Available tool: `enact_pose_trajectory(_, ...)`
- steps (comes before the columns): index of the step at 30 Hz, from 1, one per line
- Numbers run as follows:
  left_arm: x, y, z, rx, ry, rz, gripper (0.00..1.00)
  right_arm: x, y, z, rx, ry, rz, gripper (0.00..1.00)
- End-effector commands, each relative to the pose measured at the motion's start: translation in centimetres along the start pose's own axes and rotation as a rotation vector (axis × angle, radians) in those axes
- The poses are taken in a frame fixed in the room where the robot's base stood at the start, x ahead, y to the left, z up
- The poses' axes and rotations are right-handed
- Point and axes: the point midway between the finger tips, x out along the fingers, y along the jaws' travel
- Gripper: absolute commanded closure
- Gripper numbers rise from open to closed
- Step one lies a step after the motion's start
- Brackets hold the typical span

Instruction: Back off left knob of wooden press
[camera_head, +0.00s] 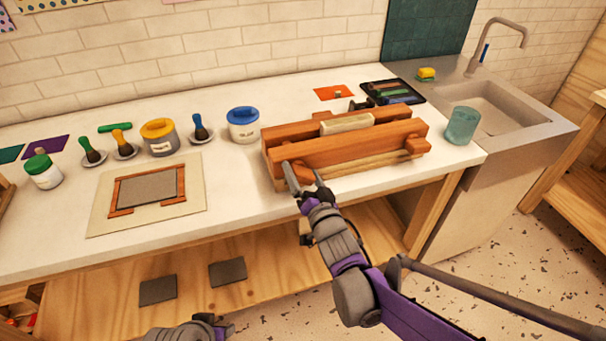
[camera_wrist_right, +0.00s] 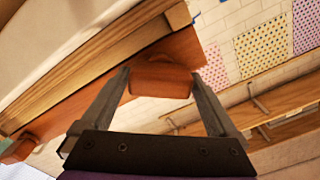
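The wooden press (camera_head: 345,150) stands on the white counter, a reddish-brown beam at its front and a knob at each end. Its right knob (camera_head: 415,145) shows clear of my arms. My right gripper (camera_head: 304,175) is at the left knob, with one finger on each side of it. In the right wrist view the left knob (camera_wrist_right: 161,80) sits between the fingertips of my right gripper (camera_wrist_right: 162,75). The fingers are spread, with narrow gaps beside the knob; contact at the tips is not clear. My left gripper (camera_head: 190,330) shows only partly at the bottom edge.
A blue-lidded jar (camera_head: 243,126) stands left of the press, and a glass (camera_head: 461,126) stands to its right by the sink (camera_head: 500,108). A framed mould (camera_head: 147,188) lies on a mat at the left. Brushes and jars line the counter's back left.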

Motion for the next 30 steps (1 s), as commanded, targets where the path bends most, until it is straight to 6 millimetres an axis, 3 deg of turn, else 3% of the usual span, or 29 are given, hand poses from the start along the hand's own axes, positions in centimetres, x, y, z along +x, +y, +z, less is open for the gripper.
enact_pose_trajectory(1, 0.0, 0.0, 0.0, 0.0, 0.0, 0.0, 0.5, -0.01, 0.0, 0.0, 0.0, 0.0, 0.0, 0.16)
enact_pose_trajectory(9, 0.0, 0.0, 0.0, 0.0, 0.0, 0.0, 0.5, -0.03, 0.0, -0.01, 0.0, 0.0, 0.0, 0.65)
enact_pose_trajectory(11, 0.0, 0.0, 0.0, 0.0, 0.0, 0.0, 0.5, -0.03, 0.0, -0.01, 0.0, 0.0, 0.0, 0.73)
enact_pose_trajectory(16, -0.01, 0.0, 0.0, 0.0, 0.0, 0.0, 0.5, -0.03, -0.03, -0.01, -0.056, 0.0, 0.0, 0.73)
enact_pose_trajectory(24, -0.2, 0.0, -0.12, 0.0, 0.001, 0.0, 0.5, -0.01, -0.19, -0.02, -0.352, 0.001, 0.0, 0.73)
enact_pose_trajectory(30, -0.29, 0.0, -0.17, 0.0, 0.001, 0.0, 0.5, 0.01, -0.22, 0.0, -0.462, 0.001, 0.0, 0.73)
